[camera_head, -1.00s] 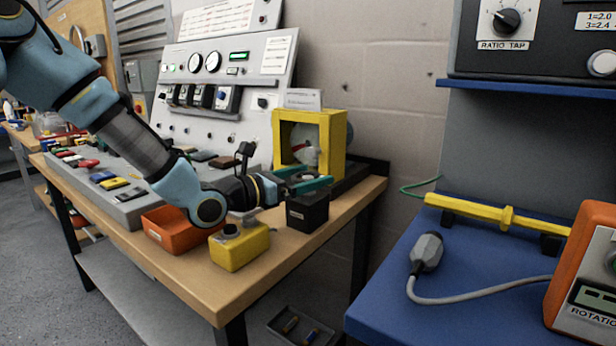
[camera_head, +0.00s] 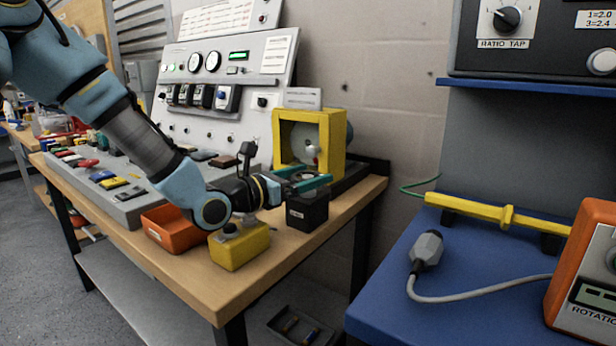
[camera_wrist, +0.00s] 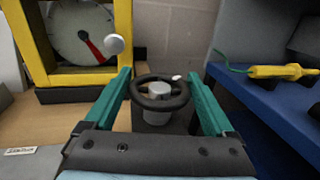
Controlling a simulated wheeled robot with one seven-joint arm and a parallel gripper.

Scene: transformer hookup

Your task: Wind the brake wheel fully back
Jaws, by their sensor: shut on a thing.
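The brake wheel (camera_wrist: 160,103) is a small black handwheel with a grey hub and a pale mark on its far right rim, seen in the wrist view. It sits on top of a black box (camera_head: 307,211) at the bench's right end. My gripper (camera_head: 314,177) reaches over the box. Its two green fingers (camera_wrist: 158,74) close on the wheel's rim from left and right. In the head view the fingers hide most of the wheel.
Behind the box stands a yellow frame (camera_head: 335,150) holding a pale dial (camera_wrist: 82,38) with a red sector and a round white knob. A yellow block (camera_head: 239,249) and an orange bin (camera_head: 166,231) stand nearby. The blue table (camera_head: 400,310) is at right.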

